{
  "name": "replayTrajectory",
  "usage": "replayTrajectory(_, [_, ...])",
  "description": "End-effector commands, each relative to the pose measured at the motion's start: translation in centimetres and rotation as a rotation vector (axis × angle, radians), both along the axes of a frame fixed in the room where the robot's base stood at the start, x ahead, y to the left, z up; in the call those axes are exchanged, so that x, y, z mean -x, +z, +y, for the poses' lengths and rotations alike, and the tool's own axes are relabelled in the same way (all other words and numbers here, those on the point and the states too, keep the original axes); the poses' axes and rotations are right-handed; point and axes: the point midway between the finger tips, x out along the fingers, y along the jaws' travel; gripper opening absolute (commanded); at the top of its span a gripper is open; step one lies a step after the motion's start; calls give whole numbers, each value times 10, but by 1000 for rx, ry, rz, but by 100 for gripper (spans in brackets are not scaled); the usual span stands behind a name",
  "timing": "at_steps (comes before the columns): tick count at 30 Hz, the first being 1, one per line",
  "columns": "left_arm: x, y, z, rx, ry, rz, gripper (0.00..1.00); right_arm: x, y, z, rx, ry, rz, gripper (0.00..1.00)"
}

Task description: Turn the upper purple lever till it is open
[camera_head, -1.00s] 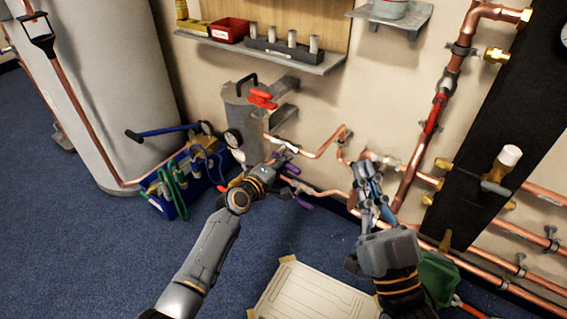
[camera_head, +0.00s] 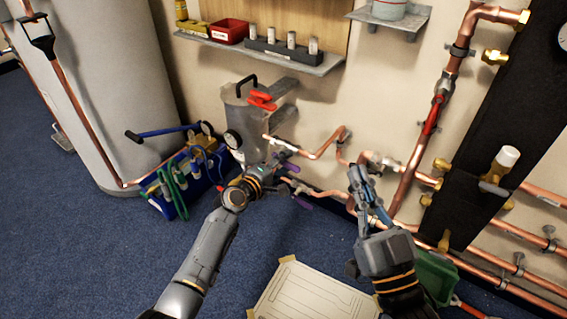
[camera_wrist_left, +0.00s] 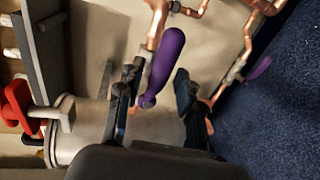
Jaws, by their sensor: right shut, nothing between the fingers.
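The upper purple lever (camera_wrist_left: 165,62) shows in the left wrist view, slanting between the two fingers of my left gripper (camera_wrist_left: 158,95). That gripper is open, with a gap to the right finger; the left finger is close to the lever's lower end, and I cannot tell whether they touch. In the head view my left gripper (camera_head: 280,162) is at the pipes and partly covers this lever (camera_head: 291,167). The lower purple lever (camera_head: 302,203) is below it, also at the right of the wrist view (camera_wrist_left: 260,68). My right gripper (camera_head: 360,178) is shut and empty, in front of the pipes.
A grey canister with a red handle (camera_head: 262,100) stands behind my left gripper. A blue tool crate (camera_head: 160,205) is on the floor to the left. Copper pipes (camera_head: 410,185) run along the wall at right. A paper sheet (camera_head: 315,298) lies on the blue floor.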

Motion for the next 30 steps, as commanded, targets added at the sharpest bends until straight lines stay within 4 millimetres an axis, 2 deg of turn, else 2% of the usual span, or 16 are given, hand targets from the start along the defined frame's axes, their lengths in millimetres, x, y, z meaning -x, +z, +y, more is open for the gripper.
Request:
replayTrajectory(8, [-1, 3, 0, -1, 0, -6, 40, 1, 1, 0, -1, 0, -3, 0])
replayTrajectory(13, [7, 4, 7, -1, 1, -8, 40, 1, 1, 0, -1, 0, -2, 0])
replayTrajectory(30, [85, 22, 63, -2, 2, -4, 40, 0, 0, 0, -1, 0, -2, 0])
